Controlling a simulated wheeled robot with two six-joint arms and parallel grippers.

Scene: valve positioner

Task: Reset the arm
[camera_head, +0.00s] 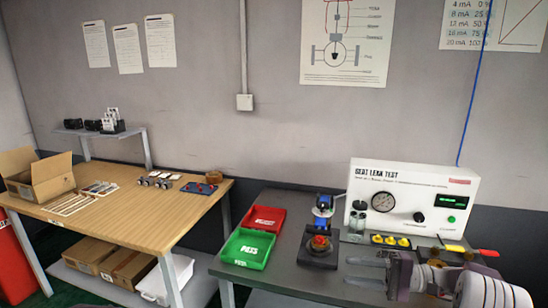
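My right gripper (360,272) is at the lower right, over the front of the grey bench. Its two fingers point left with a gap between them, and I see nothing held there. My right arm comes in from the lower right corner. A valve assembly with a red and brass part (319,243) sits on a dark block, left of and behind the gripper and apart from it. A blue and black unit (323,207) stands just behind it. My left gripper is not in view.
The seat leak test panel (408,203) stands behind my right gripper, with yellow items (390,240) at its foot. A red tray (265,219) and a green tray (247,249) lie at the bench's left. A wooden table (130,215) with a cardboard box (38,175) stands farther left.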

